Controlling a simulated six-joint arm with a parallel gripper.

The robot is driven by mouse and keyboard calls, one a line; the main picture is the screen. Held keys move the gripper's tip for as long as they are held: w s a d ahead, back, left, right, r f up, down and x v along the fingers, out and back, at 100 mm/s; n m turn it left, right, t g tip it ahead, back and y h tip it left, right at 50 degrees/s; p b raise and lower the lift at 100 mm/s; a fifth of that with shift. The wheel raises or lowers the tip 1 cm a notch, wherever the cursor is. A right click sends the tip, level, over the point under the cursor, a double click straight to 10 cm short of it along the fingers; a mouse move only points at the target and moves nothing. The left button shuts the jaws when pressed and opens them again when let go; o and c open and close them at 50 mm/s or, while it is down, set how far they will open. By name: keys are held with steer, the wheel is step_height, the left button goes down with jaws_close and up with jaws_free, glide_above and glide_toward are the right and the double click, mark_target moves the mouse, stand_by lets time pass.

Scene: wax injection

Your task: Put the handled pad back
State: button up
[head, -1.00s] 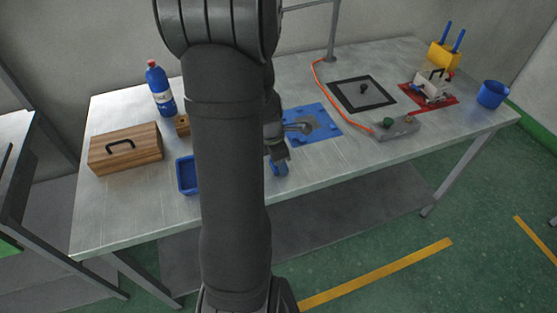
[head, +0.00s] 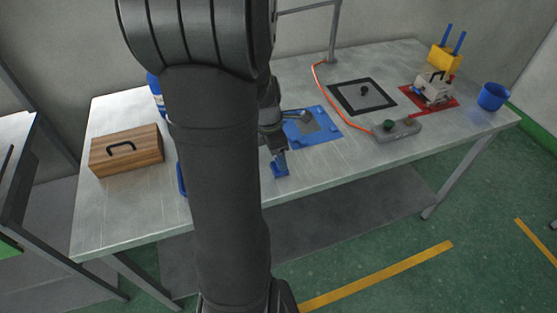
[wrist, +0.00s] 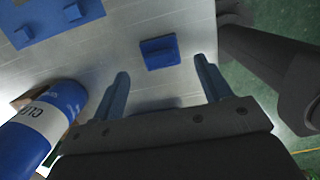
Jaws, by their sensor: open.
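A small blue pad with a raised blue handle (wrist: 160,52) lies on the metal table, seen in the wrist view just beyond and between my fingertips. In the head view the blue pad (head: 280,170) shows near the table's front edge, partly covered by my gripper (head: 279,154). In the wrist view my gripper (wrist: 162,68) is open, with one finger to each side of the pad and nothing held. I cannot tell whether the fingers touch it. A blue mat (head: 325,134) with small blue blocks and a grey patch lies behind the pad.
A blue bottle (wrist: 42,120) stands close left of my gripper in the wrist view. A wooden box (head: 126,152) is at the left. A framed plate (head: 362,94), a grey unit (head: 397,130), a red mat (head: 415,99) and a blue cup (head: 492,96) are at the right.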

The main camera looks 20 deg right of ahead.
step_height(320, 180, up, 7)
steer(key=a, duration=0.1)
steer(key=shift+f, duration=0.15)
steer(key=f, duration=0.4)
steer(key=d+f, duration=0.1)
steer(key=f, duration=0.7)
steer(key=shift+d, duration=0.4)
steer(key=shift+r, duration=1.85)
